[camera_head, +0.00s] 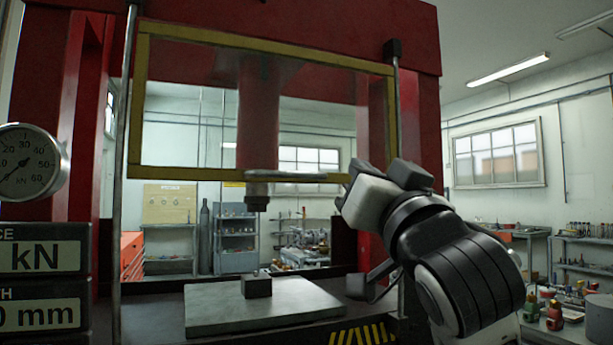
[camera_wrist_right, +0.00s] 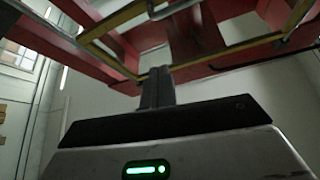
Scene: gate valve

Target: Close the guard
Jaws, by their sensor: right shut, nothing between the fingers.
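The guard (camera_head: 136,110) is a clear panel in a yellow frame on the front of the red press. It is raised, with its lower bar well above the press bed. A grey handle (camera_head: 290,177) sits on that lower bar. My right gripper (camera_head: 352,180) is near the guard's lower right corner, to the right of the handle. In the right wrist view, its fingers (camera_wrist_right: 157,88) are together and empty, with the yellow frame (camera_wrist_right: 125,16) and the handle (camera_wrist_right: 172,9) beyond and above them. I cannot tell whether they touch the frame. My left gripper is not in view.
A dark block (camera_head: 257,285) stands on the grey plate (camera_head: 205,314) under the press ram (camera_head: 258,125). Guide rods stand at both sides of the guard. A gauge (camera_head: 30,162) and display panels (camera_head: 45,257) are at the left.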

